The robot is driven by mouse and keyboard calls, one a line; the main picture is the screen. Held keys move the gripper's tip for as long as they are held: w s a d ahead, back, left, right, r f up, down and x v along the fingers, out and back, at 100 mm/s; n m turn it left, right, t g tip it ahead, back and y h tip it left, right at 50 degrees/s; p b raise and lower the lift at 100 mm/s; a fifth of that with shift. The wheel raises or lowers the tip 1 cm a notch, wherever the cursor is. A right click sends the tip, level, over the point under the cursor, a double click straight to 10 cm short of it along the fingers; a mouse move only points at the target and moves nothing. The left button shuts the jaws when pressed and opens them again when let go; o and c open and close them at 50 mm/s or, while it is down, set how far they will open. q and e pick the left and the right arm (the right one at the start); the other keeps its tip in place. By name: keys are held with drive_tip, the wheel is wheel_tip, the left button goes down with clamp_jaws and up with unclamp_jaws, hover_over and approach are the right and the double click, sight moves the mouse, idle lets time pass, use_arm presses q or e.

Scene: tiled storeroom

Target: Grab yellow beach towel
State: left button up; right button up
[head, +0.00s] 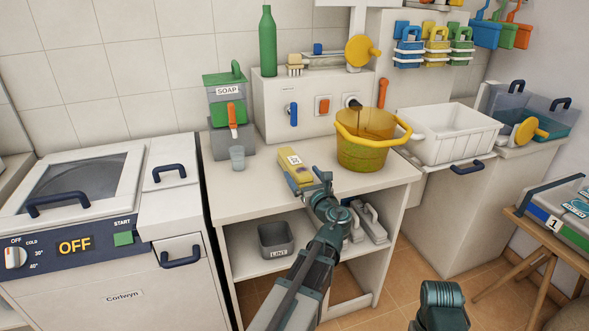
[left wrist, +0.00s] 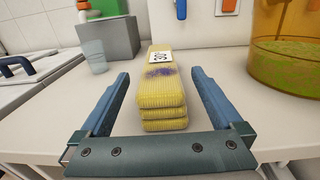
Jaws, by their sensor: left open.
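The yellow beach towel (head: 293,164) lies folded on the white counter, left of the yellow bucket. It has a white label with a number and a purple stain on top. In the left wrist view the towel (left wrist: 163,103) shows its stacked folds facing me, between the two fingers. My left gripper (head: 312,184) is open at the near end of the towel; in the left wrist view its fingers (left wrist: 158,85) stand apart on either side, with visible gaps. Part of the towel is hidden behind the gripper in the head view. My right gripper is not clearly seen.
A translucent yellow bucket (head: 362,155) stands right of the towel. A small cup (head: 237,158) and a soap dispenser (head: 226,98) stand to its left. A white basin (head: 452,146) is farther right. A grey lint bin (head: 275,240) sits on the shelf below.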

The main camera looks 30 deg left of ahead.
sight(298, 165)
use_arm(q)
drive_tip(key=x, duration=0.5)
drive_tip(key=shift+w, duration=0.1)
drive_tip(key=c, duration=1.5)
drive_tip(key=shift+r, duration=0.25)
drive_tip(key=shift+c, duration=0.2)
use_arm(e)
drive_tip(key=shift+r, duration=0.25)
